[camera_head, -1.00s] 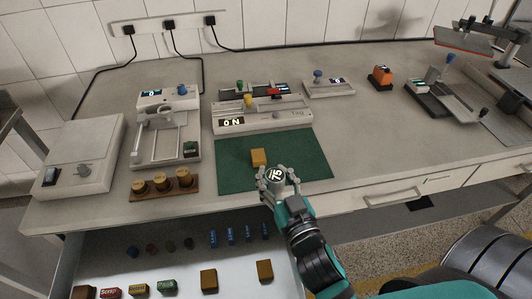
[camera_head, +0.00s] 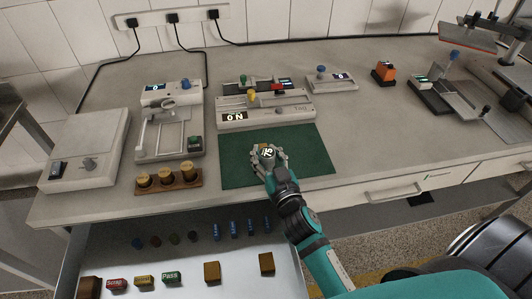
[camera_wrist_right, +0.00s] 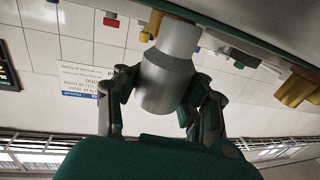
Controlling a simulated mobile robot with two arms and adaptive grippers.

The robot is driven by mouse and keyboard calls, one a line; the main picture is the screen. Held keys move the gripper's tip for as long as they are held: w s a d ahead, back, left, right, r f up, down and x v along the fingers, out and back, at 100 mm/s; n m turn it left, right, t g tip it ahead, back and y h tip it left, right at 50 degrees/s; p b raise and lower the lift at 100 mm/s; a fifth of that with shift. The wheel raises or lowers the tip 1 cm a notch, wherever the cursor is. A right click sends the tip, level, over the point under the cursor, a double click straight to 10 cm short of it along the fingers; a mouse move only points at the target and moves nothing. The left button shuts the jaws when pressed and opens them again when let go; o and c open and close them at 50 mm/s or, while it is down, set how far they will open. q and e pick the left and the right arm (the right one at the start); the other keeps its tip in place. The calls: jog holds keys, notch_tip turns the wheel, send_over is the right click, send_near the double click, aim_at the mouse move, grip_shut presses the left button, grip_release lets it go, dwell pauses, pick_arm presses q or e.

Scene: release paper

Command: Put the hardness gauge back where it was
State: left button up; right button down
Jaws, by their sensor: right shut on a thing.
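The hardness gauge (camera_head: 268,153) is a small grey round device with a dial reading that looks like 75. My right gripper (camera_head: 269,157) is shut around it above the green mat (camera_head: 309,160). In the right wrist view the gauge shows as a grey cylinder (camera_wrist_right: 168,65) between the two fingers of the right gripper (camera_wrist_right: 160,90). The yellowish block on the mat is mostly hidden behind the gauge and fingers in the head view. In the wrist view a brownish block (camera_wrist_right: 155,22) shows by the gauge's far end; contact cannot be told. My left gripper is out of view.
An open drawer (camera_head: 190,260) below the bench front holds several small blocks and weights. A wooden rack (camera_head: 168,182) with 3 brass-coloured pieces stands left of the mat. A long grey instrument (camera_head: 270,113) stands behind the mat. The mat's right part is clear.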

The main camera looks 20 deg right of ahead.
jog(key=shift+f, duration=0.15)
jog(key=c, duration=0.7)
grip_release()
